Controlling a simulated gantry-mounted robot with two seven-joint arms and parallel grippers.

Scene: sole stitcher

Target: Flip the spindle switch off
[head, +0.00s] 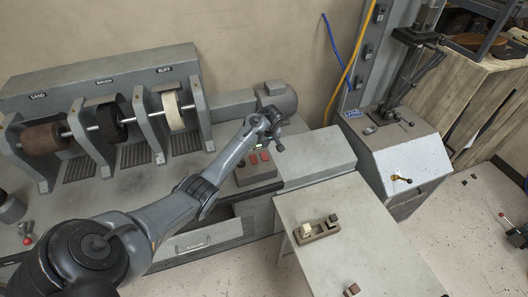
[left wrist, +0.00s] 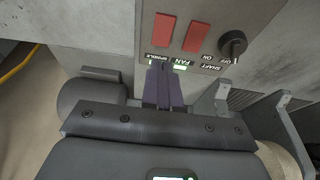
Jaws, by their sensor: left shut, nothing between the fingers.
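The switch panel (left wrist: 215,15) carries two red rocker switches. The spindle switch (left wrist: 165,28) is the left one in the left wrist view, above the label SPINDLE; the fan switch (left wrist: 196,36) is beside it. In the head view the red switches (head: 259,157) sit on a box at the right of the grinding machine. My left gripper (head: 272,137) is over that box. In the left wrist view its fingers (left wrist: 163,75) are shut and empty, with tips just below the SPINDLE label. I cannot tell whether they touch the panel. My right gripper is not seen.
A black shaft knob (left wrist: 232,43) is right of the red switches. The grinder's wheels (head: 44,137) and motor (head: 277,97) stand behind and left. A grey table (head: 365,240) with small blocks is at front right, and a grey cabinet (head: 405,160) stands beyond it.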

